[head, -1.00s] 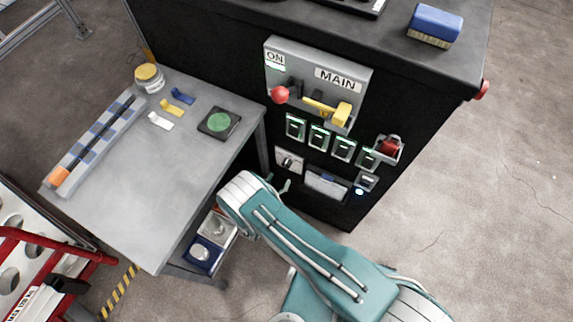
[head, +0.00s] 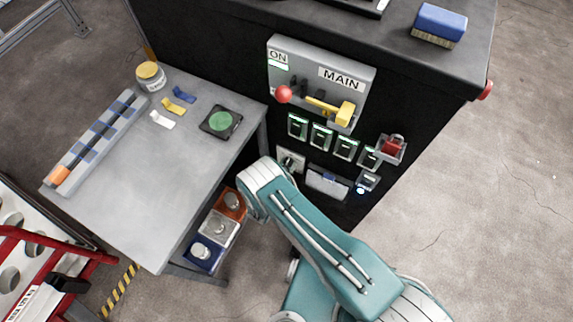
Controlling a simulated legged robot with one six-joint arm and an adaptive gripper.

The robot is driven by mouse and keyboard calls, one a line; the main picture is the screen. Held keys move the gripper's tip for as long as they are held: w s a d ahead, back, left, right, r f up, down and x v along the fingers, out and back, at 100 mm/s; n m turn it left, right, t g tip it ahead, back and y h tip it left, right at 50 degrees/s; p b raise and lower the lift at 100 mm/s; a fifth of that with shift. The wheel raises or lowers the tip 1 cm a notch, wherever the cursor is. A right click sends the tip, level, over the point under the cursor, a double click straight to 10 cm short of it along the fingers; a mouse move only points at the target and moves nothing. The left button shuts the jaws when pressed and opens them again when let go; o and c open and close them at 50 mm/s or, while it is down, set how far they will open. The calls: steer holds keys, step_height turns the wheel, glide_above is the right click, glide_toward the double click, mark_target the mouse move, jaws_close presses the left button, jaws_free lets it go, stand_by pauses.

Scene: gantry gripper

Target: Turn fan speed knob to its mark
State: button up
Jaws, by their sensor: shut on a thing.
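The fan speed knob (head: 289,159) appears to be the small knob on a light plate low on the black cabinet's front, under the left end of the row of green-lit switches. My gripper (head: 291,167) is at this knob, mostly hidden behind my white and teal arm joint. What shows of it is small and dark against the plate, and it appears shut on the knob. The mark and the knob's pointer are too small to read.
The row of switches (head: 321,137) and the MAIN panel (head: 366,88) with red-ball and yellow handles sit above. A grey drawer-like box (head: 326,183) is just right of the knob. The grey table (head: 125,215) stands close on the left, with orange, white and blue boxes beneath.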

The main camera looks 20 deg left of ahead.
steer(key=shift+a, duration=0.1)
steer(key=m, duration=0.5)
steer(key=shift+a+m, duration=0.1)
steer(key=shift+m, duration=0.3)
steer(key=m, duration=0.5)
steer(key=shift+m, duration=0.7)
steer(key=o, duration=1.1)
